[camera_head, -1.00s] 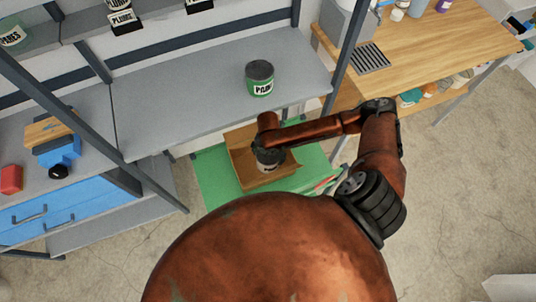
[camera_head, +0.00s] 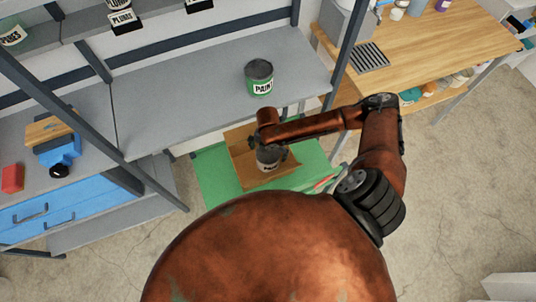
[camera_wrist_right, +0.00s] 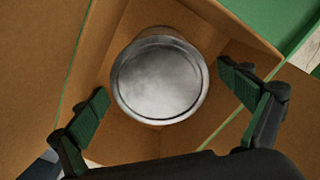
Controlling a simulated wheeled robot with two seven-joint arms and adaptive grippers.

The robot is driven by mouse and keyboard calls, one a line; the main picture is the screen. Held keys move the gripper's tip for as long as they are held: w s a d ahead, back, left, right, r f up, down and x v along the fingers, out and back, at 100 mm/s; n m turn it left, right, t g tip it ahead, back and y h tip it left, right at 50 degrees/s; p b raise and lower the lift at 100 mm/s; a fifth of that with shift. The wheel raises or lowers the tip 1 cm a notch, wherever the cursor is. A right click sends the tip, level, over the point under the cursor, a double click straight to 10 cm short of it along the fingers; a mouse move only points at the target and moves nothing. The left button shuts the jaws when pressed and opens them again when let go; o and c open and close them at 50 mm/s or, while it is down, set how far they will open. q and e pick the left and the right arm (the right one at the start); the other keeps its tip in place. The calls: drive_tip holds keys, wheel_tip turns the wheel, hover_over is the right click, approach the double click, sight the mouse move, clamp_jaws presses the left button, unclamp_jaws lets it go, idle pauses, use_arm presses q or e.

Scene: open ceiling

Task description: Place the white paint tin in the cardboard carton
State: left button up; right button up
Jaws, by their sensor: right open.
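The white paint tin (camera_head: 268,161) stands inside the cardboard carton (camera_head: 284,178). In the right wrist view the round grey metal lid of the tin (camera_wrist_right: 160,80) faces the camera, within the brown carton walls (camera_wrist_right: 225,30). My right gripper (camera_head: 264,147) is above the tin in the head view. In the wrist view its two green-padded fingers (camera_wrist_right: 165,100) are spread wide, one on each side of the tin and apart from it. The lower part of the tin is partly hidden by the carton and arm. My left gripper is not in view.
A green paint tin (camera_head: 260,79) stands on the grey shelf (camera_head: 190,100) behind the carton. The carton rests on a green surface (camera_head: 212,184). A wooden workbench (camera_head: 440,45) stands at the right. A blue object (camera_head: 60,152) and a red block (camera_head: 12,179) sit at the left.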

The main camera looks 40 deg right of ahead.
wheel_tip(320, 180, up, 10)
drive_tip(key=shift+f+p, duration=0.1)
drive_tip(key=shift+p, duration=0.65)
